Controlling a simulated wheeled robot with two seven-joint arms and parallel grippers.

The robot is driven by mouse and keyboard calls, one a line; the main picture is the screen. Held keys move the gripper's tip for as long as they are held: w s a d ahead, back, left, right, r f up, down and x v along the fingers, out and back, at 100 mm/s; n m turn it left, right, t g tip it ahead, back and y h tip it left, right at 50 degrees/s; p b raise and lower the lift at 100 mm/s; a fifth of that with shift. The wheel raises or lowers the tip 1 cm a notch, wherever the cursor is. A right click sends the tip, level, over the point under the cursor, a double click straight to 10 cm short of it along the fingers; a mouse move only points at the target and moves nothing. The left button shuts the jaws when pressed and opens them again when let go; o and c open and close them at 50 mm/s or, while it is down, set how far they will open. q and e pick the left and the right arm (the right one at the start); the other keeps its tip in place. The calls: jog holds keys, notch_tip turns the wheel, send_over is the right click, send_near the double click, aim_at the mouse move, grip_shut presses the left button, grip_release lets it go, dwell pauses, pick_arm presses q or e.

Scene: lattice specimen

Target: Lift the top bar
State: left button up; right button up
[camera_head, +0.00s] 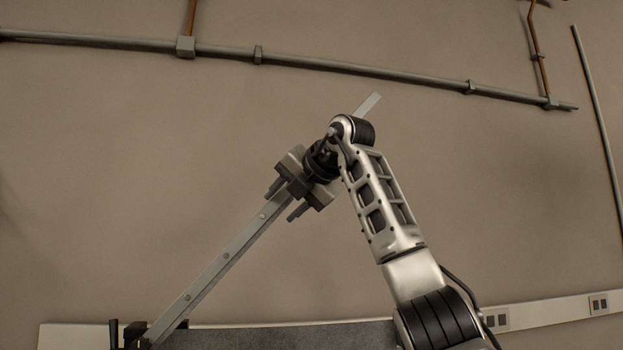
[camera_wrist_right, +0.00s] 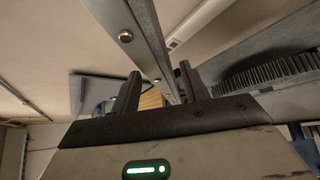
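The top bar (camera_head: 225,255), a long grey metal strip with several round bolts, slants from the lower left up to the right in the head view. Its upper tip shows beyond my right wrist, which hides part of it. My right gripper (camera_head: 286,200) has one finger on each side of the bar. In the right wrist view the bar (camera_wrist_right: 135,38) runs between the fingers of the gripper (camera_wrist_right: 158,88). They are spread, with a gap visible on the left side. My left gripper is not in view.
Black fittings (camera_head: 135,333) stand by the bar's lower end. A grey surface (camera_head: 300,337) with a pale edge lies along the bottom. Pipes (camera_head: 350,75) run along the wall behind. A wall strip with sockets (camera_head: 545,312) is at lower right. Open space surrounds the bar's upper part.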

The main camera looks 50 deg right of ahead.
jog(key=b+v, duration=0.1)
jog(key=v, duration=1)
jog(key=shift+s+a, duration=0.15)
jog(key=shift+s, duration=0.2)
jog(key=shift+r, duration=0.1)
